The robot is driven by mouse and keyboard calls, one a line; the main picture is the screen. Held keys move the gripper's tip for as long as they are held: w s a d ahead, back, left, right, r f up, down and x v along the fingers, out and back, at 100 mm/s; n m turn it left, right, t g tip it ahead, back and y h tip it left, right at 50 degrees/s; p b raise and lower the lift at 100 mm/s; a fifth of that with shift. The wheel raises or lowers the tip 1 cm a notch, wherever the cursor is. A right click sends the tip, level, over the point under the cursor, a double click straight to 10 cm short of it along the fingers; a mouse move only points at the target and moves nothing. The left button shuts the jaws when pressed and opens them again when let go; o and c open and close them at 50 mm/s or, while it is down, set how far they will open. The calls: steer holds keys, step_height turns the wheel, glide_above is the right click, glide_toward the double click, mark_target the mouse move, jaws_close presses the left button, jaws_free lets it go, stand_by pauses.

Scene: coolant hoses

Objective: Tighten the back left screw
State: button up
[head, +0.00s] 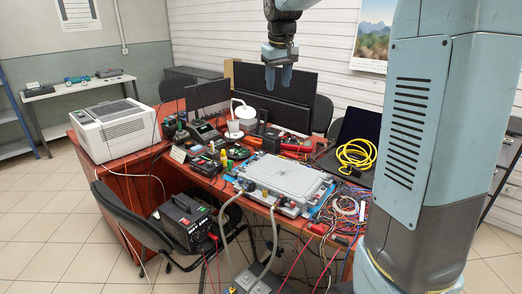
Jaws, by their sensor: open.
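My gripper (278,78) hangs high in the head view, fingers pointing down and apart, with nothing between them. It is well above the desk and appears clear of everything on it. A grey box-like unit (290,178) with a flat lid lies on the desk below it, on a blue mat. Two grey hoses (276,235) run from fittings at the unit's front edge down off the desk. The screws are too small to make out, so I cannot tell the back left one.
Monitors (290,100) stand behind the unit. A yellow coiled cable (356,154) lies at the right and tangled wires (345,212) at the front right. A white printer (115,130) stands at the left. A black chair (130,215) and a black power box (186,222) are in front.

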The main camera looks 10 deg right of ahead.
steer(key=w+f+g, duration=0.1)
steer(key=w+f, duration=0.4)
steer(key=w, duration=0.7)
steer(key=n+g, duration=0.2)
glide_above(261, 151)
step_height(261, 151, down, 22)
step_height(261, 151, down, 13)
steer(key=shift+f, duration=0.1)
steer(key=shift+c, duration=0.3)
